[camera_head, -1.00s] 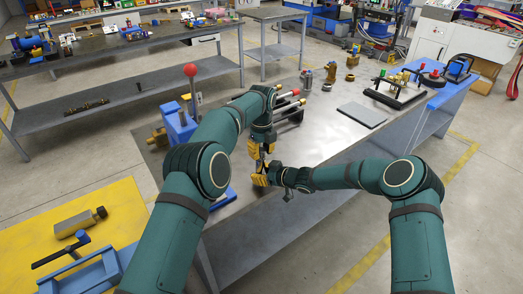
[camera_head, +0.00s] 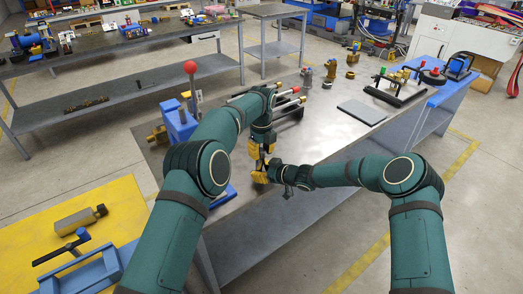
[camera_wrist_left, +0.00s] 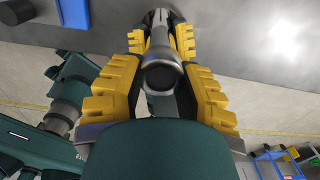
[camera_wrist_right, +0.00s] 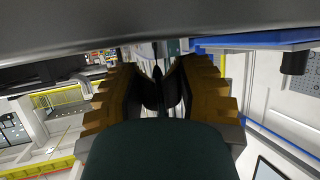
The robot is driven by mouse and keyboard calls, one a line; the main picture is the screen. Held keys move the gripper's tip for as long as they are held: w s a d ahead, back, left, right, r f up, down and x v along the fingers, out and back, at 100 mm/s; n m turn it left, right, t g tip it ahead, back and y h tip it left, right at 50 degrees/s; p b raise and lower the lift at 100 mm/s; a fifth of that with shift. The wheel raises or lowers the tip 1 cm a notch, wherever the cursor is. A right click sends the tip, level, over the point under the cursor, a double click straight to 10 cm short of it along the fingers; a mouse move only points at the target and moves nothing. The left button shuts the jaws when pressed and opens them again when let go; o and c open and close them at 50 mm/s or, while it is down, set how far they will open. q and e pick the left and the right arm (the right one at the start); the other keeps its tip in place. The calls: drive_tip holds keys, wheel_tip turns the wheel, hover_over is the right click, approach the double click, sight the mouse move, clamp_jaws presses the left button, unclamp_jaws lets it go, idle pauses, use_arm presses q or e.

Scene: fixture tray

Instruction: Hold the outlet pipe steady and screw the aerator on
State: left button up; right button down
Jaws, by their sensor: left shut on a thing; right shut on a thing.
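My left gripper (camera_head: 260,150) is over the near edge of the grey bench. In the left wrist view its yellow-backed fingers (camera_wrist_left: 160,98) are shut around a grey metal pipe (camera_wrist_left: 161,50), the outlet pipe, whose round end faces the camera. My right gripper (camera_head: 260,176) is just below the left one, close to it. In the right wrist view its fingers (camera_wrist_right: 158,98) are drawn together on something dark and narrow. I take this to be the aerator, but it is mostly hidden. I cannot tell whether it touches the pipe.
The grey bench (camera_head: 310,140) carries a red-knobbed blue fixture (camera_head: 182,120) at left, red-tipped rods (camera_head: 290,102), a dark flat plate (camera_head: 361,112) and small brass parts behind. A yellow table (camera_head: 125,205) stands at lower left. Floor is clear at right.

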use_arm(q)
drive_tip(key=m, duration=0.5)
drive_tip(key=shift+a, duration=0.1)
drive_tip(key=m, duration=0.4)
drive_tip(key=shift+a+m, duration=0.1)
drive_tip(key=shift+m, duration=0.3)
drive_tip(key=o, duration=0.9)
drive_tip(key=shift+c, duration=0.2)
